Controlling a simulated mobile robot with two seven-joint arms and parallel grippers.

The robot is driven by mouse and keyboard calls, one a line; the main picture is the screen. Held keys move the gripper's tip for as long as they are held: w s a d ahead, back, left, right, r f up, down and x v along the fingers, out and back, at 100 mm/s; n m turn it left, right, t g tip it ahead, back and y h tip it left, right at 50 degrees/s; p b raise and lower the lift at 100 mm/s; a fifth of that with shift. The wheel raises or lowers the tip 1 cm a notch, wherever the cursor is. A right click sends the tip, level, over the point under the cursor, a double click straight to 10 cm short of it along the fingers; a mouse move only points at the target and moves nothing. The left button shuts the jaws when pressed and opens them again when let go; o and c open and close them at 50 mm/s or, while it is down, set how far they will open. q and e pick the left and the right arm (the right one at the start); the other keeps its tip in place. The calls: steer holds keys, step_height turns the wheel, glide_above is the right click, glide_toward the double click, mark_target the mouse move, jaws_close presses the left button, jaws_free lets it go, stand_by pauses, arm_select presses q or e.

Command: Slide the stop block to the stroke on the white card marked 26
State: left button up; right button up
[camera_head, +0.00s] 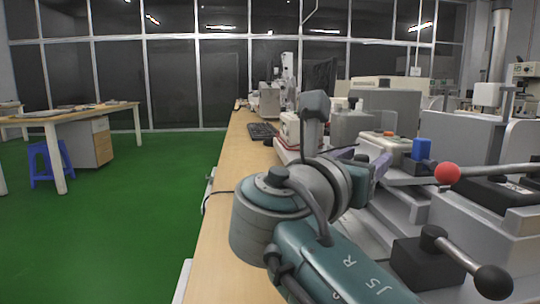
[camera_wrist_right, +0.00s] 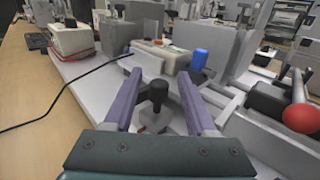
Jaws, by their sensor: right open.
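In the right wrist view, a small light-grey block (camera_wrist_right: 152,119) with a black knob (camera_wrist_right: 158,90) on top appears between the two purple fingers of my right gripper (camera_wrist_right: 159,76). It looks like the stop block. The fingers are open, with a visible gap on each side of the knob; contact lower down cannot be told. In the head view my right gripper (camera_head: 365,163) is partly hidden behind its own wrist, and the block is hidden there. I cannot make out the white card or its numbered strokes. My left gripper is in neither view.
A beige box with an orange button (camera_head: 389,134) and a blue part (camera_head: 421,149) stand just beyond the gripper. A lever with a red ball (camera_head: 447,173) and a black-knobbed lever (camera_head: 492,281) stick out on the right. A black cable (camera_wrist_right: 62,98) crosses the wooden bench.

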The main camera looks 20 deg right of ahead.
steer(key=shift+a, duration=0.15)
steer(key=shift+s, duration=0.1)
steer(key=shift+c, duration=0.5)
jaws_close()
stand_by(0.8)
